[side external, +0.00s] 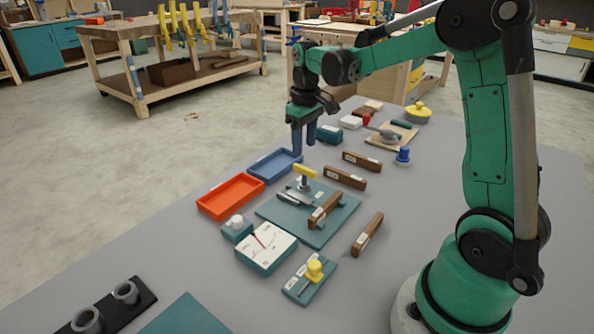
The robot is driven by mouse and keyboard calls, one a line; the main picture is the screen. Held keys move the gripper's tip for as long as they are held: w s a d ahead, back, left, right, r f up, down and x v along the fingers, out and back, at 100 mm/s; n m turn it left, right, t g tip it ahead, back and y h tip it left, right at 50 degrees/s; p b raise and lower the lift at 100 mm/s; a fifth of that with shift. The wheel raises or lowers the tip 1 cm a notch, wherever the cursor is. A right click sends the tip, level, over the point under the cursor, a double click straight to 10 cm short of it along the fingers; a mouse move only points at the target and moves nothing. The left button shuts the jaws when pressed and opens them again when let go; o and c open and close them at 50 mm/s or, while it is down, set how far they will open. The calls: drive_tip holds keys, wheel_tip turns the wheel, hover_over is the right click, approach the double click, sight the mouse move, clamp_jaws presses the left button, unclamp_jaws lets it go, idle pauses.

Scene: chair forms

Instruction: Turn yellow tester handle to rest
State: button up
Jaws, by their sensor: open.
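A yellow T-shaped handle (305,172) stands on a short post on a teal tester board (330,231) in the middle of the table. Its bar lies slanted, its right end lower in the picture. A wooden bar (325,210) and grey metal parts lie on the same board. A teal block with a white dial (266,243) and a red needle sits in front of the board. My gripper (303,146) is open and empty, pointing down. It appears above and behind the handle, near the blue tray's right end, apart from the handle.
A blue tray (256,173) and orange tray (206,206) line the left edge. Loose wooden bars (368,234) lie right of the board. A yellow knob (315,270) on a teal plate is in front. A blue knob (403,154) and yellow-lidded item (417,114) are farther back.

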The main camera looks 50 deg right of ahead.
sight(305, 168)
drive_tip(key=shift+d+f, duration=0.3)
drive_tip(key=shift+f, duration=2.7)
clamp_jaws()
